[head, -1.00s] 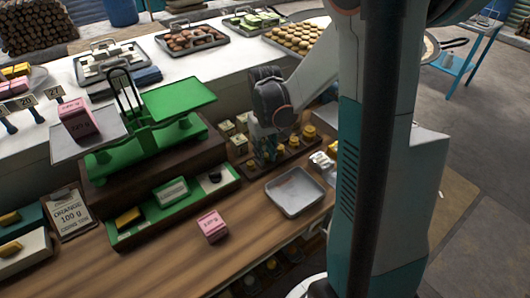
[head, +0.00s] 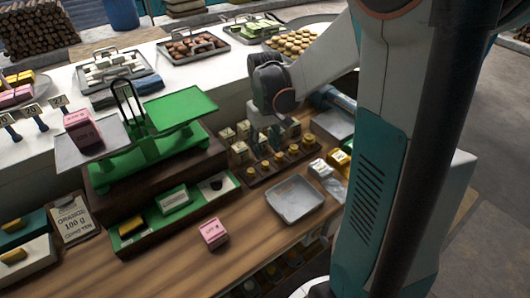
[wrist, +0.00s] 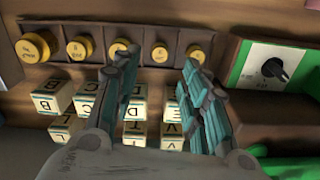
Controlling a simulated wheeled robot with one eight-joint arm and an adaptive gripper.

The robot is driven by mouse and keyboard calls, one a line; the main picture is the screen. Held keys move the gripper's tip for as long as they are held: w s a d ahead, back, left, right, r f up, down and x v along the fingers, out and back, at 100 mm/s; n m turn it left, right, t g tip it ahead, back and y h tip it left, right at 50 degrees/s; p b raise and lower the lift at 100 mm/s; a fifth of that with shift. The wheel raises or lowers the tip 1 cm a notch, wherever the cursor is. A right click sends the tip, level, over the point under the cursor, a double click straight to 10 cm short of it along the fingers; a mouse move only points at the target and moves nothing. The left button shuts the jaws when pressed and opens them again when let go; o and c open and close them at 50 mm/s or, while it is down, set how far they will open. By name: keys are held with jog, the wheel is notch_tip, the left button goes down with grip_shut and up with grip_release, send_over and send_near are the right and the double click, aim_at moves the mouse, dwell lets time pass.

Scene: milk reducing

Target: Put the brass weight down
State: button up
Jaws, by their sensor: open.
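Several brass weights stand in a row in a dark wooden rack (head: 262,178), from a small one (head: 250,172) at the left to a larger one (head: 308,140) at the right. The wrist view shows the same row, with the largest weight (wrist: 33,47) at the left, a middle weight (wrist: 160,52) and the smallest (wrist: 194,54) at the right. My gripper (head: 266,138) is beside the row, on its far side in the head view. In the wrist view my gripper (wrist: 158,66) has its two fingers spread apart with nothing between them.
Letter blocks (wrist: 135,132) lie beneath and around my fingers. A green balance scale (head: 150,135) carries a pink box (head: 82,129) on its left pan. A metal tray (head: 296,198) and another pink box (head: 214,232) are on the wooden counter. Bare counter lies between them.

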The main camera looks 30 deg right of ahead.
notch_tip(320, 180, up, 6)
jog(key=shift+f+p, duration=0.25)
jog(key=shift+p, duration=0.35)
jog(key=shift+c, duration=0.3)
dwell(2.2)
